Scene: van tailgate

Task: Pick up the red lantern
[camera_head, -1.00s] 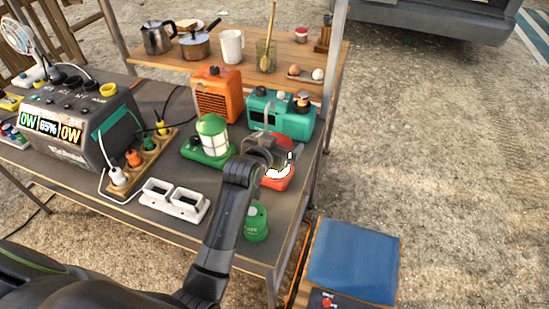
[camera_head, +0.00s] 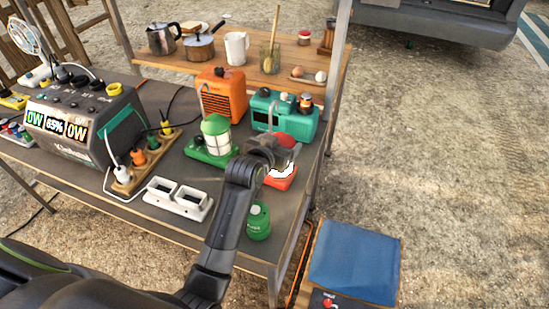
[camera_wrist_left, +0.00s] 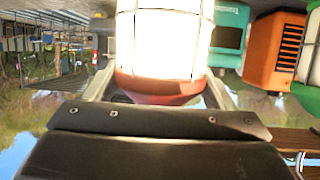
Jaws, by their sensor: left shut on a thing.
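The red lantern (camera_head: 282,183) stands on the lower table near its right edge, with its red base and cap showing. My left gripper (camera_head: 271,154) reaches across its middle and hides most of its pale globe. In the left wrist view the lit white globe (camera_wrist_left: 165,42) and a red part (camera_wrist_left: 160,88) fill the space between the jaws. My left gripper (camera_wrist_left: 160,75) is shut on the lantern. The lantern looks upright, and I see no clear gap under its base. My right gripper is not in view.
A green lantern (camera_head: 213,138) stands left of it. An orange heater-like box (camera_head: 222,95) and a teal radio-like box (camera_head: 283,115) stand close behind. A green canister (camera_head: 258,221) is in front, near the forearm. White double sockets (camera_head: 178,199) lie to the left.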

